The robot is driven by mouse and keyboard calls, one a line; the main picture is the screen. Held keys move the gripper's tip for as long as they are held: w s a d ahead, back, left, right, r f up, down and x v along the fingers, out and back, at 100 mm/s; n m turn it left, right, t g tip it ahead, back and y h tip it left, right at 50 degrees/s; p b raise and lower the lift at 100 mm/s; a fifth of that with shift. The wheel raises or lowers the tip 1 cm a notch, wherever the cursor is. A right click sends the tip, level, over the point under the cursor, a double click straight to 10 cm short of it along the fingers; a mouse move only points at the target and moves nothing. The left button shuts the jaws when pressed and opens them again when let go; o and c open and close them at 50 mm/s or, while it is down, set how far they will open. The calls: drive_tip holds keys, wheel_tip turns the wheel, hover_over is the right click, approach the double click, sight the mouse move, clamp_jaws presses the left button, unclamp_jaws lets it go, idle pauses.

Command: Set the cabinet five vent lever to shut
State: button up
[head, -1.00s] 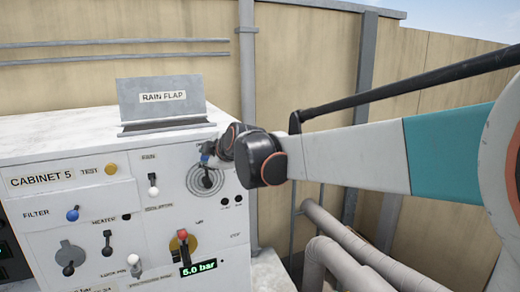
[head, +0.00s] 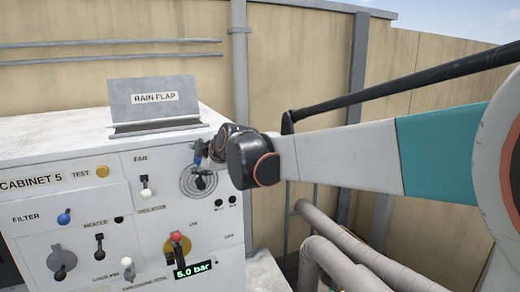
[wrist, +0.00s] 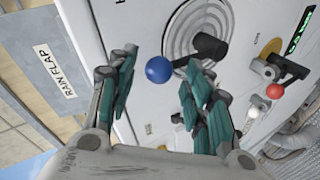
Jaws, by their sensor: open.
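The vent is a round ringed grille (head: 199,183) on the white front of cabinet 5. A dark lever hub (wrist: 209,46) stands out from its middle, and a blue ball (wrist: 158,69) appears to be the lever's knob. In the head view the blue part (head: 197,160) is above the hub, towards the rain flap. My gripper (wrist: 161,72) is open, with one finger on each side of the ball and clear gaps at both sides. In the head view my wrist hides most of the fingers. Any open or shut marks at the grille cannot be read.
The rain flap (head: 153,98) stands on the cabinet top. Below the grille are a red-knobbed lever (head: 177,238) and a 5.0 bar display (head: 193,270). Grey pipes (head: 345,262) run at the lower right.

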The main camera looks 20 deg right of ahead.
drive_tip(key=v, duration=1.2)
drive_tip(key=shift+s+f, duration=0.1)
drive_tip(key=shift+s, duration=0.05)
drive_tip(key=s+f+m+g+b, duration=0.1)
drive_tip(key=s+f+m+b, duration=0.4)
drive_tip(key=f+b, duration=0.6)
drive_tip(key=s+d+f+m+g+h+b, duration=0.1)
drive_tip(key=s+f+m+b, duration=0.4)
drive_tip(key=f, duration=2.2)
drive_tip(key=s+f+m+g+h+b, duration=0.1)
drive_tip(key=s+f+m+g+b, duration=0.2)
drive_tip(key=s+f+b, duration=0.8)
wheel_tip(320, 180, down, 9)
drive_tip(key=m+b, duration=0.2)
drive_tip(key=b, duration=0.6)
drive_tip(key=shift+d+m, duration=0.3)
drive_tip(key=shift+d, duration=0.1)
